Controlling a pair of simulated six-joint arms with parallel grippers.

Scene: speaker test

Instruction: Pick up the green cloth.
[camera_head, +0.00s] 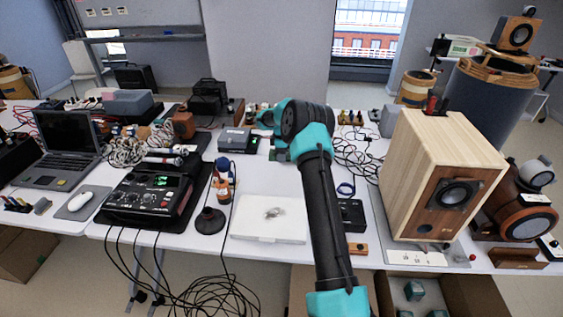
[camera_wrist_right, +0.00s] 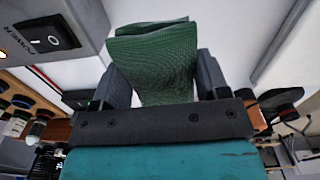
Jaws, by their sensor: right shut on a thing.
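The green cloth (camera_wrist_right: 152,58) is a folded, ribbed piece of fabric in the right wrist view. My right gripper (camera_wrist_right: 163,78) is shut on it, with one dark finger on each side of the cloth. In the head view my right arm reaches up the middle of the table, and the right gripper (camera_head: 267,118) is near the back, mostly hidden by its own wrist. I cannot make out the cloth clearly in the head view. My left gripper is not in view.
A grey box with a power switch (camera_wrist_right: 48,36) is close on the left in the wrist view. In the head view a wooden speaker (camera_head: 405,165) stands right of my arm. A mixer (camera_head: 148,198), laptop (camera_head: 66,150) and white tray (camera_head: 245,228) are to the left.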

